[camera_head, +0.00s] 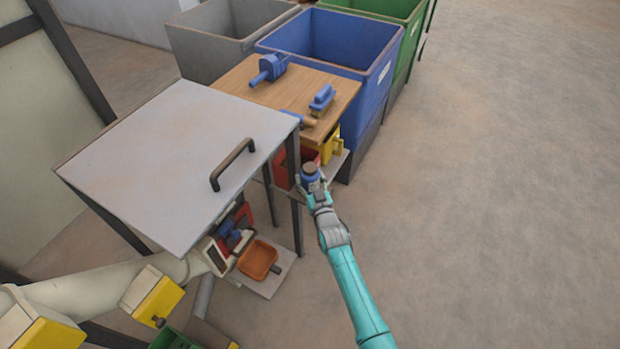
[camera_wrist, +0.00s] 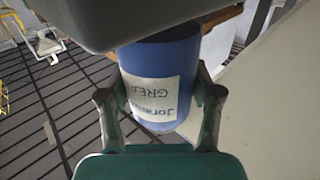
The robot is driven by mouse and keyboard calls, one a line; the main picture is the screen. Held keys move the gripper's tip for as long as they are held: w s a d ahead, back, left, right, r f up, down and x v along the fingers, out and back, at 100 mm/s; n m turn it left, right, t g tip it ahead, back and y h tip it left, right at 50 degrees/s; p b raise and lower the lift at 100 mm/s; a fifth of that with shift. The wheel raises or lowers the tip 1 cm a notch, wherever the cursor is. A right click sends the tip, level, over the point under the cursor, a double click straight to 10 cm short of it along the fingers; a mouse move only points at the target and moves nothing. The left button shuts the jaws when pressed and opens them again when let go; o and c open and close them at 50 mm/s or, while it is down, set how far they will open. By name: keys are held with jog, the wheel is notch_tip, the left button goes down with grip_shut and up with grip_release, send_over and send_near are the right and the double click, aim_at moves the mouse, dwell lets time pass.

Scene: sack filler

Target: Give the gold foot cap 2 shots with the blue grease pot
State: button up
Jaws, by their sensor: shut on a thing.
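My gripper (camera_head: 312,190) is shut on the blue grease pot (camera_head: 309,180), which has a brownish top end. In the wrist view the blue pot (camera_wrist: 160,75) sits between both fingers (camera_wrist: 160,105), with a pale label partly reading "GREA". A dark grey shape (camera_wrist: 140,20) covers its other end there. I cannot make out the gold foot cap for sure. A yellow-and-white part (camera_head: 152,296) with a small dark knob (camera_head: 158,322) sits at the lower left, and another yellow part (camera_head: 50,337) is in the corner. The pot is well apart from both.
A grey-topped table with a handle (camera_head: 180,160) stands at the left, with an orange tray (camera_head: 258,260) on a low shelf. A wooden bench top (camera_head: 290,95) holds blue tools. Grey, blue (camera_head: 380,85) and green bins stand behind. The floor at the right is clear.

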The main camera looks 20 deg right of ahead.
aim_at(310, 167)
jog(key=shift+r, duration=0.85)
dwell(0.3)
jog(key=shift+r, duration=2.55)
